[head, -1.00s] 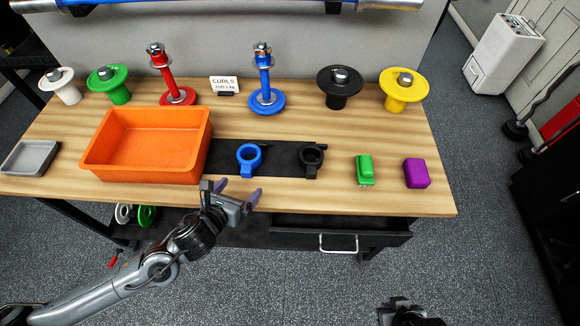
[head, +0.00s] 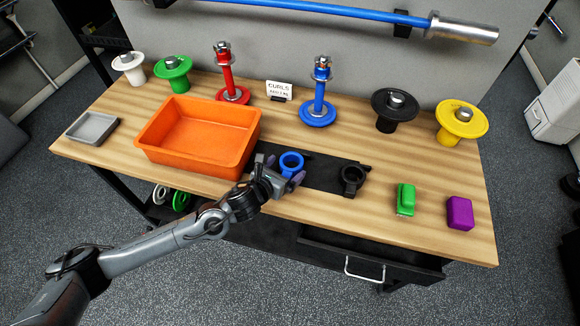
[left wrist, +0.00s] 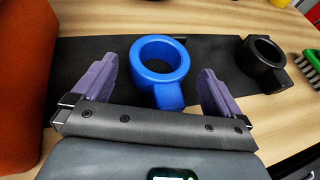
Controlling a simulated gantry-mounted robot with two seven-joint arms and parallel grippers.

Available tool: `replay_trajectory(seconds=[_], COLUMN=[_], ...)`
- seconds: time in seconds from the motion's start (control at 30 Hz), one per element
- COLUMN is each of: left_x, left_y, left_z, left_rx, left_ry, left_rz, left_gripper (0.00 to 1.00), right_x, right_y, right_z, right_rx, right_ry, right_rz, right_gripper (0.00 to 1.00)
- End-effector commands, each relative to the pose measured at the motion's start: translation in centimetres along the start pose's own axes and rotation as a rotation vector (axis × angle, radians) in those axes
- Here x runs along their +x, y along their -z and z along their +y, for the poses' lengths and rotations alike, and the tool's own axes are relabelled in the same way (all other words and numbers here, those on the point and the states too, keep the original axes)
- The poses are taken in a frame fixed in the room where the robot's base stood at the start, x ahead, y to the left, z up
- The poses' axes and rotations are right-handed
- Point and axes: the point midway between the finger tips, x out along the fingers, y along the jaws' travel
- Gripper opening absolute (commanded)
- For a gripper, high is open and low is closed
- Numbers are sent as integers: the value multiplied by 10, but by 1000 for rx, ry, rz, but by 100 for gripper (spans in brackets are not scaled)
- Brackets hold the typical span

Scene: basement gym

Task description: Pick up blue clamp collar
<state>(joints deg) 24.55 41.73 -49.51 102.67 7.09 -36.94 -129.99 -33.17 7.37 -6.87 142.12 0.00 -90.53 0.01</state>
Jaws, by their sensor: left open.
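The blue clamp collar (head: 291,163) lies on the black mat (head: 322,176) on the wooden bench. It is a ring with a short tab towards my left gripper. My left gripper (head: 284,182) is open and empty at the collar. In the left wrist view the blue collar (left wrist: 159,66) sits between and slightly beyond the two purple fingers (left wrist: 160,92), with its tab (left wrist: 168,96) between them. I cannot tell whether the fingers touch it. My right gripper is out of view.
An orange bin (head: 200,135) stands left of the collar. A black clamp collar (head: 353,178) lies to its right on the mat. A blue post (head: 320,90) stands behind. A green brush (head: 405,199) and a purple block (head: 460,212) lie at right. A drawer (head: 365,262) stands partly open below.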

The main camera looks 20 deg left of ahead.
Motion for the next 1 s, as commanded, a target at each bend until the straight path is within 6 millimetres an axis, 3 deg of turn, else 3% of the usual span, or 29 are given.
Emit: replay_trajectory(seconds=[0.2, 0.53, 0.93, 1.0], left_x=[23, 28, 27, 27], left_y=[-1, 0, 0, -1], left_z=[1, 1, 1, 1], left_rx=[-2, -1, -1, -1], left_ry=[-1, 0, 0, 0], left_rz=[-1, 0, 0, -2], left_gripper=[100, 100, 40, 39], right_x=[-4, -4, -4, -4], right_y=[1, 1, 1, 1], right_z=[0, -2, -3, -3], right_rx=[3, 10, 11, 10], right_ry=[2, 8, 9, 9], right_rz=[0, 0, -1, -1], right_gripper=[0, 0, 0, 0])
